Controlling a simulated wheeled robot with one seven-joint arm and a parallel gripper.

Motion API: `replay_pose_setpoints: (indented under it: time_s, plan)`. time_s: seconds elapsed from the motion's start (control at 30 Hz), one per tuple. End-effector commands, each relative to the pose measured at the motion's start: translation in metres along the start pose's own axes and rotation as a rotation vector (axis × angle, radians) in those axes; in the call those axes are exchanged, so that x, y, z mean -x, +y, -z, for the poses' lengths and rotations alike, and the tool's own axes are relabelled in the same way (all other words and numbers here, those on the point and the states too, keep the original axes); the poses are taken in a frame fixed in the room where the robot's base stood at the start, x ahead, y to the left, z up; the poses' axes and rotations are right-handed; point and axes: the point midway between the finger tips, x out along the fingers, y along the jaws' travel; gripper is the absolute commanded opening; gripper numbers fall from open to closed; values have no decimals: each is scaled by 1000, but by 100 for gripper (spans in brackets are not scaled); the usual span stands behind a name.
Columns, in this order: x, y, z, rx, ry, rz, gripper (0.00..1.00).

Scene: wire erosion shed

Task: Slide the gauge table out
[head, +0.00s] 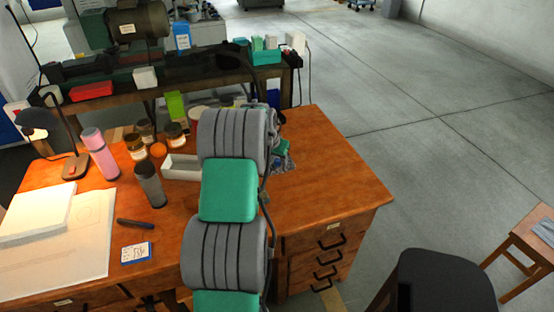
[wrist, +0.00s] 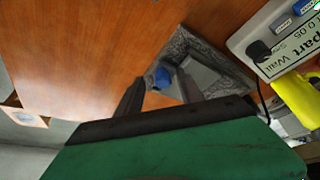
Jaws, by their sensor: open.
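In the wrist view, a grey metal fixture (wrist: 200,48) with a speckled frame, a paler inner part and a rounded blue knob (wrist: 162,77) stands on the wooden desk. It seems to be the gauge with its table, but I cannot make out a separate slide. My gripper (wrist: 160,84) is open, with its two dark fingers pointing at the fixture and the blue knob showing between them. I cannot tell whether the fingers touch it. In the head view, my arm hides most of the fixture and the gripper; only a bit of grey and green shows right of the arm.
The wooden desk (head: 325,185) is clear to the right. A grey control box (wrist: 285,40) and a yellow item (wrist: 297,97) stand beside the fixture. Jars, a pink bottle (head: 98,153), a dark tumbler (head: 150,185) and a white tray (head: 181,168) stand left. A dark chair (head: 435,280) is at front right.

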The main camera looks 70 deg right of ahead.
Motion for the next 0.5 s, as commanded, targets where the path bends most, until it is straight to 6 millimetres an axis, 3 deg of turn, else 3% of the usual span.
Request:
replay_pose_setpoints:
  time_s: [0.2, 0.5]
  plan:
    - [8, -1, 1, 0, 4, 2, 44]
    - [64, -1, 0, 1, 4, 2, 44]
